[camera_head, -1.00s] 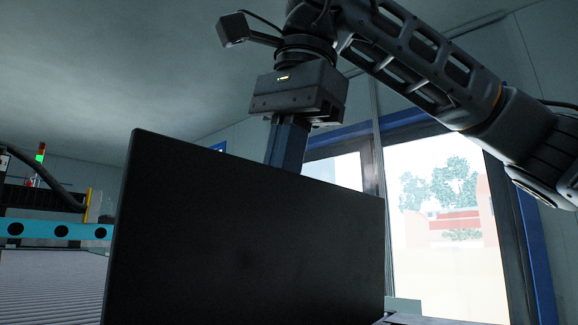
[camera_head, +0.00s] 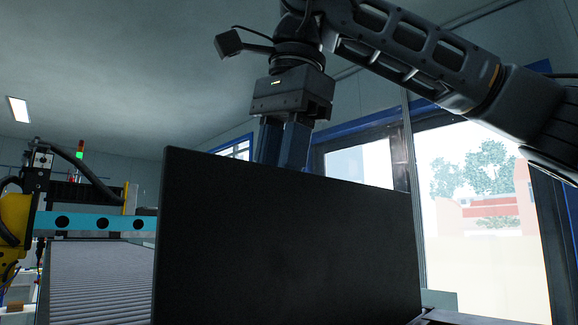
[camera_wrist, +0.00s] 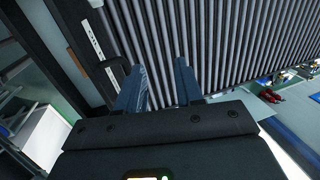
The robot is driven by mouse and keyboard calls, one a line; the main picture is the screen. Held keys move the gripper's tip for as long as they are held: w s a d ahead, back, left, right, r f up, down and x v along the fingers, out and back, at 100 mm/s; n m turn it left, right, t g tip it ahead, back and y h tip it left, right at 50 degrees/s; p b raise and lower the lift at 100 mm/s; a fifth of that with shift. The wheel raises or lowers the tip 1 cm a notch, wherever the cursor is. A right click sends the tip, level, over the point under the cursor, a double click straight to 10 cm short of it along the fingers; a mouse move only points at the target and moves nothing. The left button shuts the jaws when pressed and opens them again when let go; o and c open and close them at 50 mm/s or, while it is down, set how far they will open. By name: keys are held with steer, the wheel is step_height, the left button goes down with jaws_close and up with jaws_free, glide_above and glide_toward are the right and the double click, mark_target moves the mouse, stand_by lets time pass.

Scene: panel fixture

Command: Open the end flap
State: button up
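A large black upright panel (camera_head: 290,245) fills the middle of the head view. I cannot tell whether it is the end flap. My gripper (camera_head: 282,165) points down behind its top edge, which hides the fingertips. In the wrist view my gripper (camera_wrist: 160,65) has its two blue fingers apart with nothing between them. A curved black handle-like piece (camera_wrist: 114,70) lies just left of the left fingertip, beside a dark frame edge; whether they touch is unclear.
A roller conveyor (camera_head: 95,280) runs at the left, and its rollers (camera_wrist: 225,40) lie beyond the fingers in the wrist view. A blue perforated beam (camera_head: 95,222) crosses it. A yellow machine (camera_head: 14,230) stands at far left. A bright window (camera_head: 485,230) is at the right.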

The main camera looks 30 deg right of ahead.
steer(key=shift+w+a+r, duration=0.2)
steer(key=shift+w+r, duration=0.05)
steer(key=shift+w, duration=0.4)
steer(key=shift+w+a+r, duration=0.15)
steer(key=shift+w+r, duration=0.05)
steer(key=shift+w, duration=0.4)
steer(key=shift+r, duration=0.1)
